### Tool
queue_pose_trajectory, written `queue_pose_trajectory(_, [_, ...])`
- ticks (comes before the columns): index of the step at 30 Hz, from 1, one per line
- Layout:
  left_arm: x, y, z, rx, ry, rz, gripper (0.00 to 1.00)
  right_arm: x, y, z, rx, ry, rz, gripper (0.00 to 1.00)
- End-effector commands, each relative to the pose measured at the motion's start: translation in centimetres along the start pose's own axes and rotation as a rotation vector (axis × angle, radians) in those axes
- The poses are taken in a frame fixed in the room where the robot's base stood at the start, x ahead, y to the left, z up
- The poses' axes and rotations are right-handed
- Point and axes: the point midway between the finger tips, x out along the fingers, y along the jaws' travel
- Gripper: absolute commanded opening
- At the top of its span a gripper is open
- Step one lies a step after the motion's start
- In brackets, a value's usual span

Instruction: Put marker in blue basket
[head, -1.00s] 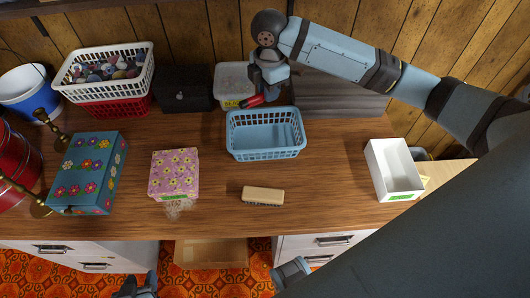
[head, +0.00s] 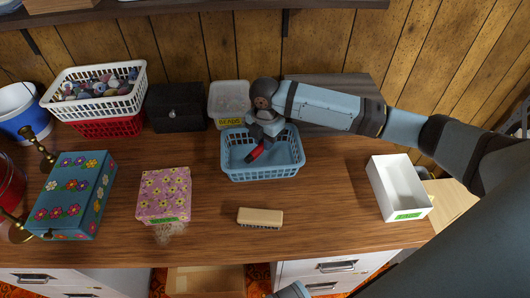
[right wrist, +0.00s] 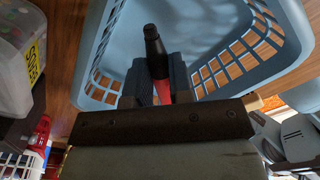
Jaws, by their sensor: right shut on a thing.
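The marker is red with a dark end. It shows in the head view (head: 257,151) and in the right wrist view (right wrist: 154,52). The blue basket (head: 262,174) stands on the table near the middle, and its rim and slotted walls fill much of the right wrist view (right wrist: 290,25). My right gripper (head: 260,142) is shut on the marker and holds it over the basket's opening, within its rim as seen from above. I cannot tell whether the marker touches the basket floor. My left gripper is not in view.
A clear labelled tub (head: 229,101) and a black box (head: 176,108) stand behind the basket. A wooden brush (head: 260,217) lies in front, a pink flowered box (head: 164,194) at left, a white tray (head: 399,187) at right. Bare wood lies between basket and tray.

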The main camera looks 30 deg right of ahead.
Motion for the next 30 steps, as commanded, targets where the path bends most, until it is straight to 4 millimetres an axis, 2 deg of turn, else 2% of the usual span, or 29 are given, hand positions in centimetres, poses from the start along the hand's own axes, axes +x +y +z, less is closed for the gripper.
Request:
queue_pose_trajectory(5, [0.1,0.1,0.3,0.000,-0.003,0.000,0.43,1.2,0.0,0.0,0.001,0.000,0.000,0.00])
queue_pose_trajectory(12, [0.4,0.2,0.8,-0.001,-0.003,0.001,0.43,4.6,0.0,0.0,0.002,0.000,-0.001,0.00])
queue_pose_trajectory(23, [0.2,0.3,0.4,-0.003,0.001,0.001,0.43,5.0,0.0,0.0,0.001,0.000,0.001,0.00])
queue_pose_trajectory(24, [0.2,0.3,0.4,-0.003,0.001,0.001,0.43,5.1,0.0,0.0,0.001,0.000,0.001,0.23])
queue_pose_trajectory(27, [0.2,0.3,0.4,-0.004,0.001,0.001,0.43,5.1,0.0,0.0,0.001,-0.001,0.001,0.46])
queue_pose_trajectory(30, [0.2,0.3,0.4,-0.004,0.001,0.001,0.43,5.1,0.0,0.0,0.001,-0.001,0.001,0.46])
